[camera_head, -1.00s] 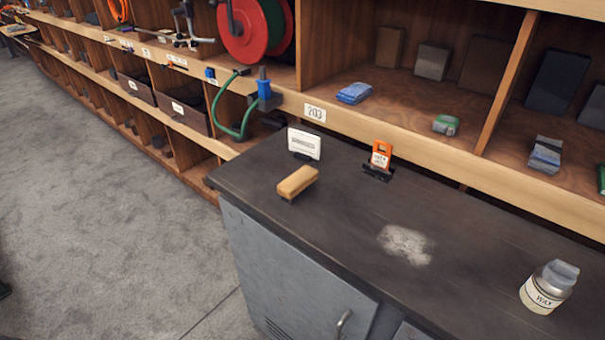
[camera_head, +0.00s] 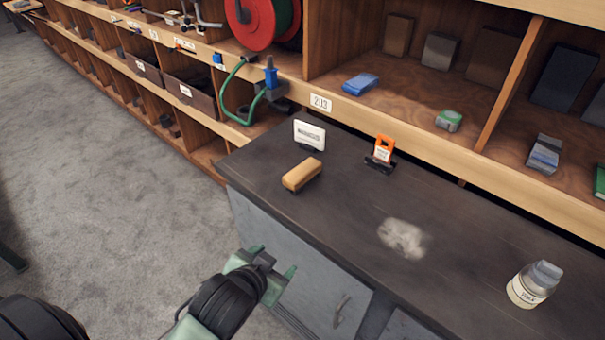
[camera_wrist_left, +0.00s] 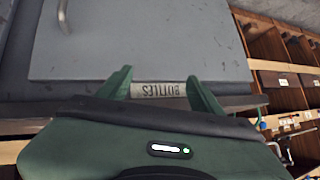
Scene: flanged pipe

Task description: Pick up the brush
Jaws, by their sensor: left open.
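The brush (camera_head: 302,174), with a tan wooden back and dark underside, lies on the dark top of the grey cabinet (camera_head: 340,205), near its left end. My left gripper (camera_head: 273,262) is open and empty in front of the cabinet, lower than its top and short of the brush. In the left wrist view its two green fingers (camera_wrist_left: 156,88) are spread, with a label reading "BOTTLES" seen between them. The brush does not show in the left wrist view. My right gripper is not in view.
A pale dusty patch (camera_head: 402,238) and a labelled bottle (camera_head: 533,284) are to the right. Wooden shelves (camera_head: 420,130) run behind the cabinet.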

